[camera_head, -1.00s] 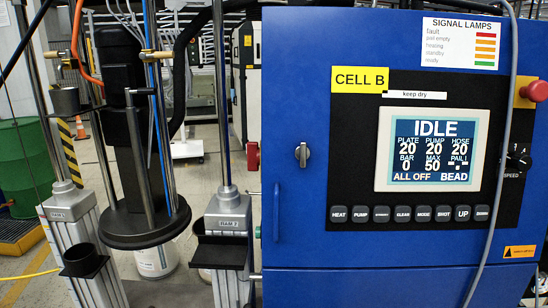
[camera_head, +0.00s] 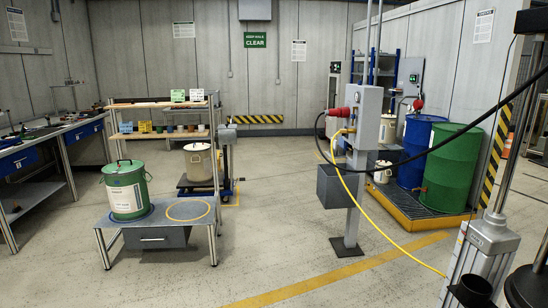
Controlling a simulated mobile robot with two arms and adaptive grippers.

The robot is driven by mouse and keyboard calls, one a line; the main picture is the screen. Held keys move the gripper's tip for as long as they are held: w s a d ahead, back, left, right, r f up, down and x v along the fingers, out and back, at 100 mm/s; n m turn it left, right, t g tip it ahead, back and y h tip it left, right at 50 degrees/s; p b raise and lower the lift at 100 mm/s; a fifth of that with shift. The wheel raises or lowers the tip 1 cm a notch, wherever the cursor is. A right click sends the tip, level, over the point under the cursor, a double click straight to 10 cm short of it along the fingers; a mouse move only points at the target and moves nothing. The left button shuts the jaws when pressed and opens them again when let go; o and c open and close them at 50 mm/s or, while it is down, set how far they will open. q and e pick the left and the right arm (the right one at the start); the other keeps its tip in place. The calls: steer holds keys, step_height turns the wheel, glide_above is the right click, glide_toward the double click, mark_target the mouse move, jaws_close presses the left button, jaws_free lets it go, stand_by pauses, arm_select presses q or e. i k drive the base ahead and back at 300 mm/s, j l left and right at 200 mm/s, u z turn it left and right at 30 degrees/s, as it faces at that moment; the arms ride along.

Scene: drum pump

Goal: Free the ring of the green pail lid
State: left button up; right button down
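The green pail (camera_head: 127,198) stands upright at the left on a low grey bench (camera_head: 175,224), on a blue ring mark. Its green lid (camera_head: 124,168) sits on top, with a handle above it. The ring at the lid's edge is too small to make out, and I cannot tell whether it is fastened. Neither of my grippers shows in the head view.
An empty yellow circle (camera_head: 188,209) is marked beside the pail. A beige pail (camera_head: 199,163) stands on a wheeled lift behind. A grey post (camera_head: 352,180) with a yellow hose (camera_head: 385,233) stands mid-right; drums (camera_head: 451,165) stand beyond. Floor before the bench is clear.

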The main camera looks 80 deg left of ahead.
mark_target(128, 167)
steer(key=j+u, duration=0.15)
steer(key=u, duration=1.4)
steer(key=i+j+u, duration=0.1)
steer(key=j+u, duration=0.25)
steer(key=i+j+u, duration=0.1)
steer(key=j+u, duration=0.25)
steer(key=i+j+u, duration=0.4)
steer(key=j+u, duration=0.25)
steer(key=i+j+u, duration=0.2)
steer(key=j+u, duration=0.15)
steer(key=i+j, duration=0.4)
steer(key=i, duration=0.2)
steer(key=i+j+u, duration=0.1)
steer(key=i+j, duration=0.3)
steer(key=i, duration=0.15)
steer(key=i+l+u, duration=0.15)
steer(key=i, duration=0.4)
steer(key=i+l+u, duration=0.15)
steer(key=i+l, duration=0.15)
steer(key=i, duration=0.25)
steer(key=i+l+u, duration=0.15)
steer(key=i+l, duration=0.2)
steer(key=i, duration=0.15)
steer(key=i+l+u, duration=0.15)
steer(key=i+l, duration=0.25)
steer(key=i, duration=0.15)
